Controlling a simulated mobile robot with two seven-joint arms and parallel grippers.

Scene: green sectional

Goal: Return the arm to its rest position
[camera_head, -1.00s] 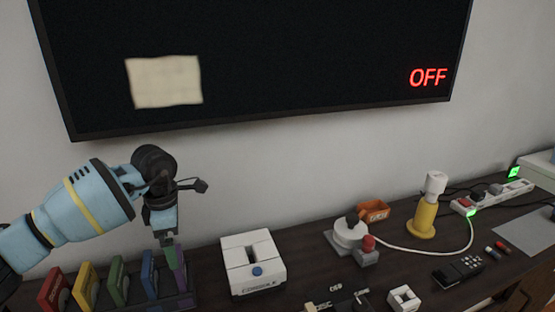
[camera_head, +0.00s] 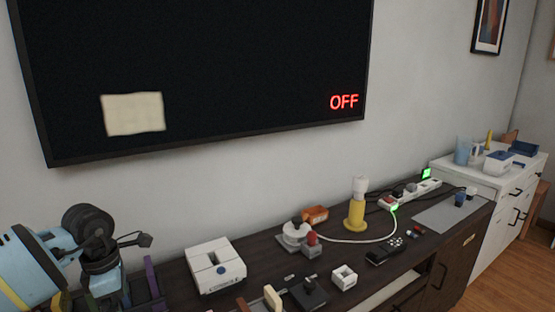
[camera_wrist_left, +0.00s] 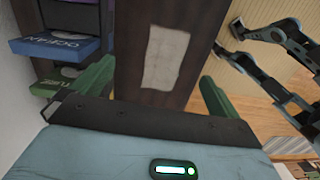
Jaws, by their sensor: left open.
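My left arm comes in at the lower left of the head view. Its gripper (camera_head: 112,300) is low in the picture beside the slotted rack, with the purple piece (camera_head: 151,277) just to its right. In the left wrist view the gripper (camera_wrist_left: 155,92) has its two green fingers wide apart with nothing held between them. Beyond the fingers is a dark brown surface (camera_wrist_left: 125,65) with a pale rectangular patch. A blue labelled cartridge (camera_wrist_left: 55,46) and a green one (camera_wrist_left: 62,90) are left of the fingers. My right gripper cannot be made out.
A white console (camera_head: 215,266) stands right of the rack on the dark sideboard. Further right are a white round device (camera_head: 294,234), an orange box (camera_head: 315,214), a yellow lamp (camera_head: 355,212), a black remote (camera_head: 385,251) and a power strip (camera_head: 410,192). The TV (camera_head: 200,70) shows OFF.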

